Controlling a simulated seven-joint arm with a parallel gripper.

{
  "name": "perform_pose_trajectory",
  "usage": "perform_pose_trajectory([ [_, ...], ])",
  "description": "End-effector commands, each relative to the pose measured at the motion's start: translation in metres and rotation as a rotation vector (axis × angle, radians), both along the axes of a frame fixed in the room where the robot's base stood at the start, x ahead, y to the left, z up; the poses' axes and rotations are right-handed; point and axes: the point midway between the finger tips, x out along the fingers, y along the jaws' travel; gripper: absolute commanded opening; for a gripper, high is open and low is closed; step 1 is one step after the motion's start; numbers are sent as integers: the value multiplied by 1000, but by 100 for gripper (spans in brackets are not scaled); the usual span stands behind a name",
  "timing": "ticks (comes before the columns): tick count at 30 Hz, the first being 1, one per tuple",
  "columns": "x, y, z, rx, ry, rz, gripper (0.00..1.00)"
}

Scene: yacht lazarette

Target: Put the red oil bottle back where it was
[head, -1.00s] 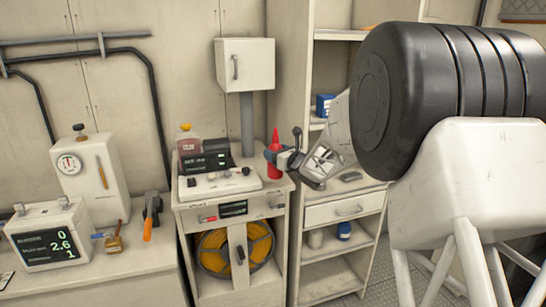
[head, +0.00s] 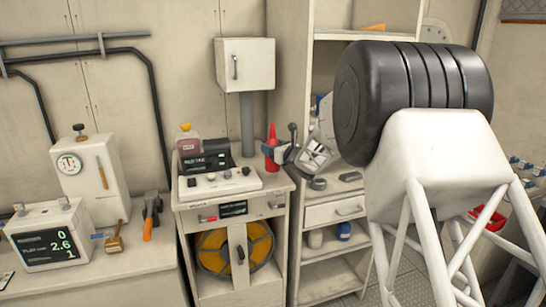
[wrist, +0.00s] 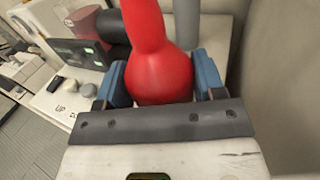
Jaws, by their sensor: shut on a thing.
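The red oil bottle (head: 272,148) is upright at the right end of the white cabinet top (head: 280,184) in the head view. My gripper (head: 276,154) reaches it from the right and is shut on it. In the wrist view the red bottle (wrist: 160,65) fills the middle, between the two blue fingers of my gripper (wrist: 165,82). The bottle's base is hidden in the wrist view. I cannot tell whether it touches the cabinet top.
A control console (head: 215,180) and a bottle with a yellow cap (head: 187,140) stand left of the red bottle. A grey post (head: 247,125) rises behind. An open shelf unit (head: 335,262) stands to the right, with small dark objects on its counter.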

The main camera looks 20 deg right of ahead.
Motion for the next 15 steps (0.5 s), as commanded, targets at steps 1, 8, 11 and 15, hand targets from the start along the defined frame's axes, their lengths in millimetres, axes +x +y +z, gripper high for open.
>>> perform_pose_trajectory([
  [1,0,0,0,0,-1,0,30],
  [8,0,0,-19,1,1,0,30],
  [11,0,0,-28,1,0,0,30],
  [15,0,0,-34,-1,-1,0,30],
])
